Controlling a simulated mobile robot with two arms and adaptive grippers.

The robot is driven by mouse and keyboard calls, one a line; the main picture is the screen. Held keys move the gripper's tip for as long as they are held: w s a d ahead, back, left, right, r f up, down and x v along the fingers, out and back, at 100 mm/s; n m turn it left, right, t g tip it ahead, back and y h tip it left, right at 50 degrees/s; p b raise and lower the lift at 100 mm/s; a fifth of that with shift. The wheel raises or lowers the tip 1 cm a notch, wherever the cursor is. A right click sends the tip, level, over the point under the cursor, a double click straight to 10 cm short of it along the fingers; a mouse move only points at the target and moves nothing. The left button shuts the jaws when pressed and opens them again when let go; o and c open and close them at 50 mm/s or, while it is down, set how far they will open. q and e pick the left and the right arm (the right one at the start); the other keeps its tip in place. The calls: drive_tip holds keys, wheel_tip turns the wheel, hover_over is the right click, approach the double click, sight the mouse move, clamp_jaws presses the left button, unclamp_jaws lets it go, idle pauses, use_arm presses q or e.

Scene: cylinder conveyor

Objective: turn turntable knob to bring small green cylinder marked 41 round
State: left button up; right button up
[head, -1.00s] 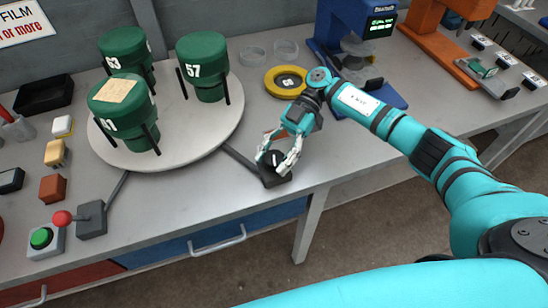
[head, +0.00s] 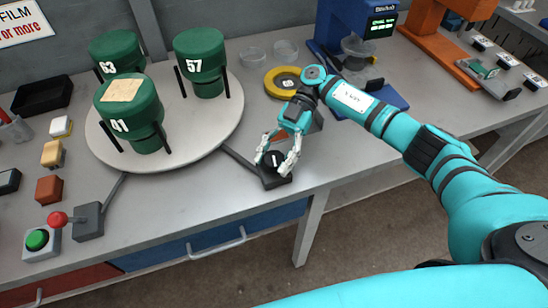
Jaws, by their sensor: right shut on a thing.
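The round grey turntable (head: 205,140) carries three green cylinders held between black posts. The cylinder marked 41 (head: 140,122) stands at the front with a tan label on its top. A black knob (head: 273,161) sits on a dark base (head: 275,182) joined to the turntable by a grey bar. My right gripper (head: 277,163) points down with its fingers around the knob, closed on it. My left gripper is not in view.
A red-balled lever (head: 60,219) and a green button (head: 37,239) stand at the front left. A yellow ring (head: 287,82), clear dishes (head: 285,50) and a blue machine (head: 350,35) are behind my right gripper. The table's front edge is close to the knob.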

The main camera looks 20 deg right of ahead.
drive_tip(key=shift+n+g+h+b, duration=0.4)
drive_tip(key=shift+n+b, duration=0.1)
drive_tip(key=shift+b, duration=0.05)
idle(2.2)
drive_tip(key=o, duration=1.2)
drive_tip(key=shift+c, duration=0.2)
drive_tip(key=shift+v, duration=3.8)
drive_tip(key=shift+a, duration=0.1)
